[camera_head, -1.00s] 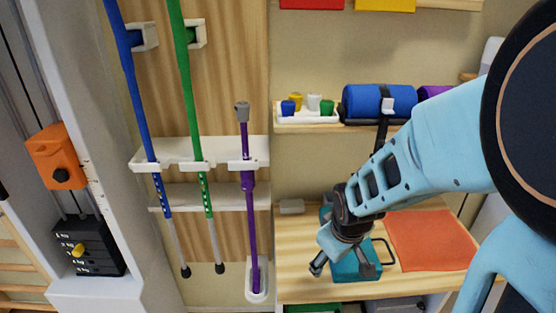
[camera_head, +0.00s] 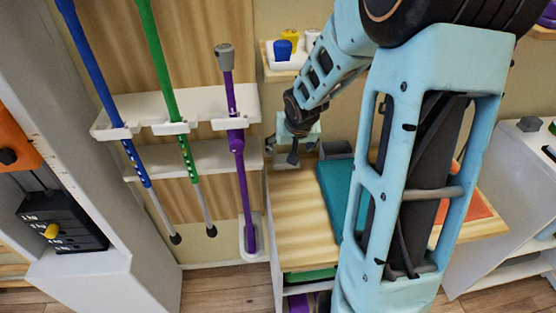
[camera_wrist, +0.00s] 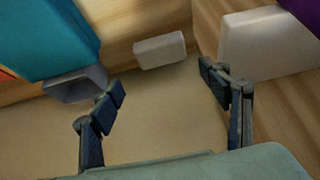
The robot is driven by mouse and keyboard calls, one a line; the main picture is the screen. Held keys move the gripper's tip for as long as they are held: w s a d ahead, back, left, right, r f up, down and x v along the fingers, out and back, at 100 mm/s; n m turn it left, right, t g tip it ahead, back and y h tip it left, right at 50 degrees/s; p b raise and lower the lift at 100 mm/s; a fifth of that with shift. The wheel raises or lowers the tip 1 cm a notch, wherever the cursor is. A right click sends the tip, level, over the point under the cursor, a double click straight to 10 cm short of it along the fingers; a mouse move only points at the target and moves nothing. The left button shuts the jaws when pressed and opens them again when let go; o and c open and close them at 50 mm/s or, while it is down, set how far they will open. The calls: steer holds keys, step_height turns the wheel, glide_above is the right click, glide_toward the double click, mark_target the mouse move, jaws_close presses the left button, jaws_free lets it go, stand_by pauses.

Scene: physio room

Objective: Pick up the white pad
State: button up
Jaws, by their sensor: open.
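The white pad (camera_wrist: 160,50) is a small pale block with rounded edges, on the wood in the upper middle of the wrist view. My gripper (camera_wrist: 164,84) is open and empty, with its two fingers spread on either side of the view. The pad lies beyond the fingertips, roughly between them in the picture, and does not touch them. In the head view my gripper (camera_head: 296,148) is over the back left of the wooden table, and I cannot make out the pad there, likely behind the gripper.
A teal case (camera_head: 333,196) lies on the wooden table (camera_head: 297,225); it also shows close by in the wrist view (camera_wrist: 45,35). A purple stick (camera_head: 241,170) stands in a white rack (camera_head: 195,112) left of the table. Small cups stand on a shelf above.

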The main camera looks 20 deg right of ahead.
steer(key=b+x, duration=0.1)
steer(key=x, duration=0.2)
steer(key=shift+f, duration=0.4)
steer(key=b+x, duration=0.1)
steer(key=x, duration=0.1)
steer(key=b+x, duration=0.1)
steer(key=x, duration=0.1)
steer(key=shift+a+f, duration=0.15)
steer(key=shift+a, duration=0.05)
steer(key=shift+w+f, duration=0.3)
steer(key=shift+f, duration=0.15)
steer(key=shift+d, duration=0.1)
steer(key=shift+c, duration=0.5)
steer(key=c, duration=0.7)
steer(key=shift+c, duration=0.2)
steer(key=shift+r, duration=0.1)
